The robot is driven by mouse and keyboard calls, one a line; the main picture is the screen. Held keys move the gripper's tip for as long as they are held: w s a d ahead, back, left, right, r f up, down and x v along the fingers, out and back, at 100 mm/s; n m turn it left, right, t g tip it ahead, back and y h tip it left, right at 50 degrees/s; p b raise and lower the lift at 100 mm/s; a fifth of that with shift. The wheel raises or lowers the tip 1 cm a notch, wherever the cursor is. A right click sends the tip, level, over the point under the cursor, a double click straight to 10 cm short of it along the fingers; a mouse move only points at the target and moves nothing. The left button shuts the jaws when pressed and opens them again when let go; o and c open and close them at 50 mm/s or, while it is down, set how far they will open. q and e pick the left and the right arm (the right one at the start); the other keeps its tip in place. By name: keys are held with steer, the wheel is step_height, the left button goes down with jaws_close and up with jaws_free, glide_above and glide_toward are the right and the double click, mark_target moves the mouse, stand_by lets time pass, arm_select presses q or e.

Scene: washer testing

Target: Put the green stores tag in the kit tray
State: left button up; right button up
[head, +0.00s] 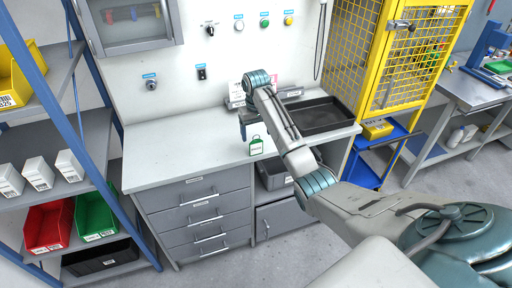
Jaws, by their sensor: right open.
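The green stores tag (256,146), with a white label face and a small loop on top, stands or leans on the light worktop (180,148) near its front edge. My right gripper (245,130) is open. It hangs just above and left of the tag, its dark fingers pointing down; whether they touch the tag cannot be told. The black kit tray (320,114) lies on the worktop to the right, behind my right forearm, which hides its left part. It looks empty where it shows. My left gripper is out of view.
Papers or a small stand (237,96) are behind the gripper. The left part of the worktop is clear. A shelf rack with bins (48,226) stands at left. A yellow mesh cage (400,60) stands right of the tray. Drawers (200,215) are below the worktop.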

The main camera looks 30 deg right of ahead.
step_height(320, 180, up, 2)
steer(key=w+r, duration=0.1)
steer(key=p, duration=0.3)
glide_above(256, 155)
steer(key=f, duration=0.6)
steer(key=shift+w+d+f, duration=0.15)
steer(key=shift+d+f, duration=0.1)
steer(key=shift+f, duration=0.1)
step_height(256, 155, down, 4)
steer(key=shift+a+r+p, duration=0.15)
steer(key=shift+r+p, duration=0.05)
steer(key=shift+p, duration=0.3)
steer(key=shift+f, duration=0.4)
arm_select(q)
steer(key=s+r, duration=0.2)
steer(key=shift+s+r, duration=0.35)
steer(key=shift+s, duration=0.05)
arm_select(e)
steer(key=shift+c, duration=0.3)
steer(key=c, duration=1.1)
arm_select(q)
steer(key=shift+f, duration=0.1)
arm_select(e)
steer(key=shift+o, duration=0.2)
steer(key=shift+r, duration=0.15)
